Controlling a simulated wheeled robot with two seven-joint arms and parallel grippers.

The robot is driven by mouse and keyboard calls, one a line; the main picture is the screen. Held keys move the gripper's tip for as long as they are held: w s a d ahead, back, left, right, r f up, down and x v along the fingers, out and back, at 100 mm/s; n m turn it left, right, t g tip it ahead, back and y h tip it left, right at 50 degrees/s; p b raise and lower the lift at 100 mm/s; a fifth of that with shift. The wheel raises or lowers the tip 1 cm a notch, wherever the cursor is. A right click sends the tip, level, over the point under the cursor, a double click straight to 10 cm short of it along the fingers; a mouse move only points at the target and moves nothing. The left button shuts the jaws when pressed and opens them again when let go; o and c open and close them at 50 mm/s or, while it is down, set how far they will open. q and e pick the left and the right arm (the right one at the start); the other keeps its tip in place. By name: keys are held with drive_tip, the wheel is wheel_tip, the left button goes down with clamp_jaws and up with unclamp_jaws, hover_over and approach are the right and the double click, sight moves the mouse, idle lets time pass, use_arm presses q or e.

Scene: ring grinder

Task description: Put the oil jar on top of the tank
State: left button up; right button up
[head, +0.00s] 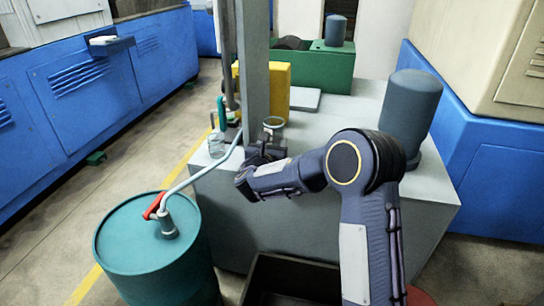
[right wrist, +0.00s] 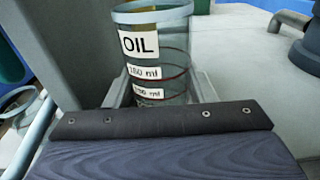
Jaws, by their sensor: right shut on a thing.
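The oil jar (right wrist: 155,50) is a clear glass jar with a white "OIL" label and volume marks. It stands upright between the two fingers of my right gripper (right wrist: 157,92), which is shut on it. In the head view the jar (head: 273,124) shows just behind my right gripper (head: 266,147), beside the grey post. The grey tank (head: 318,135) is a large box with a flat top. The jar appears over the tank's top near the post; I cannot tell whether it touches the surface. My left gripper is not in view.
A grey post (head: 255,75) rises just left of the jar. A second glass jar (head: 216,146) is left of the post. A blue-grey cylinder (head: 410,105) stands on the tank's right. A teal drum (head: 150,260) with a hose is front left. A yellow block (head: 275,85) lies behind.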

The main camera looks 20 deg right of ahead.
drive_tip(key=shift+w+f, duration=0.3)
drive_tip(key=shift+f, duration=0.1)
drive_tip(key=shift+w+d+f+b, duration=0.15)
drive_tip(key=shift+f+b, duration=0.15)
drive_tip(key=shift+f, duration=0.6)
drive_tip(key=shift+w+a+f+b, duration=0.1)
drive_tip(key=shift+f+b, duration=0.15)
drive_tip(key=shift+f, duration=0.6)
drive_tip(key=shift+f, duration=0.1)
drive_tip(key=o, duration=0.7)
drive_tip(key=shift+f, duration=0.1)
drive_tip(key=shift+o, duration=1.1)
